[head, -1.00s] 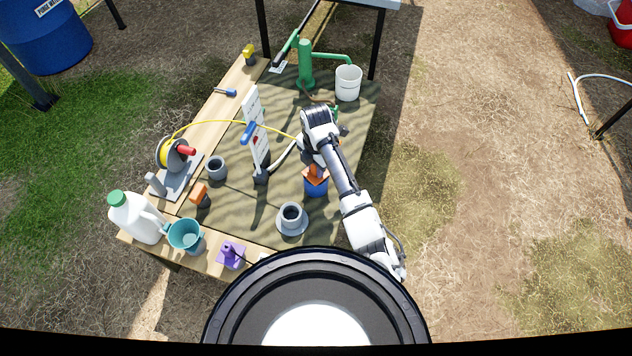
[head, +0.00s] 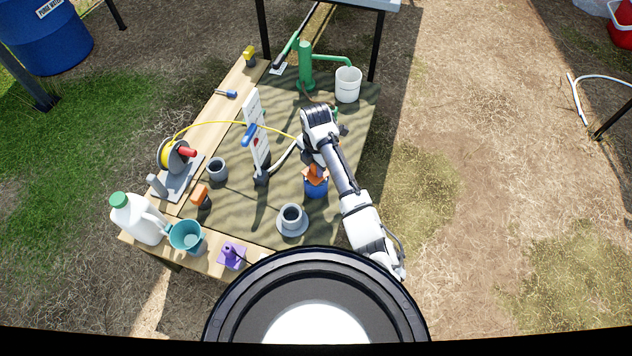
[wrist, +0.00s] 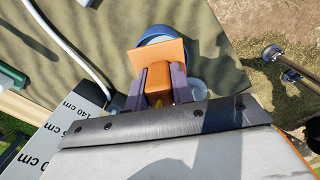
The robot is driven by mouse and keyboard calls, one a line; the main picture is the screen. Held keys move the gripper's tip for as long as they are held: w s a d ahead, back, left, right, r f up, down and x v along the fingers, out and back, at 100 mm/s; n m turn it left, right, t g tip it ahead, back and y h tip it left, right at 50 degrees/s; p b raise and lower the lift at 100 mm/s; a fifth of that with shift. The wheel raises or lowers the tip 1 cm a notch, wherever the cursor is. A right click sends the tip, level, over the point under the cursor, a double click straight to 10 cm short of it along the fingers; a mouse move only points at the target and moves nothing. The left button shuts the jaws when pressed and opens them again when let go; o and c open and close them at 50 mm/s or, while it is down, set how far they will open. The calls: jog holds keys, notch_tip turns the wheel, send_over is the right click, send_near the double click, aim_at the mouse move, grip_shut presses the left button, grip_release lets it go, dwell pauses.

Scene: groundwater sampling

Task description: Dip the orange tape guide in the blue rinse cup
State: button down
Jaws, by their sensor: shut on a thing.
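My gripper (wrist: 159,82) is shut on the orange tape guide (wrist: 157,58), which shows as a flat orange plate beyond the fingers in the wrist view. The blue rinse cup (wrist: 152,38) lies behind the guide there, with only part of its rim showing. In the head view the guide (head: 315,173) overlaps the mouth of the blue rinse cup (head: 317,189), below my wrist. The guide hides most of the opening. I cannot tell how deep it sits or whether it touches the cup.
A white marked board (head: 256,130) stands close left of my gripper. A grey cup on a round base (head: 292,218) stands in front. A reel with yellow tape (head: 172,155), a teal jug (head: 186,236) and a white container (head: 137,218) are left. A green pump (head: 305,65) is behind.

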jog(key=shift+r+p, duration=3.6)
jog(key=shift+r, duration=0.65)
jog(key=shift+f, duration=0.1)
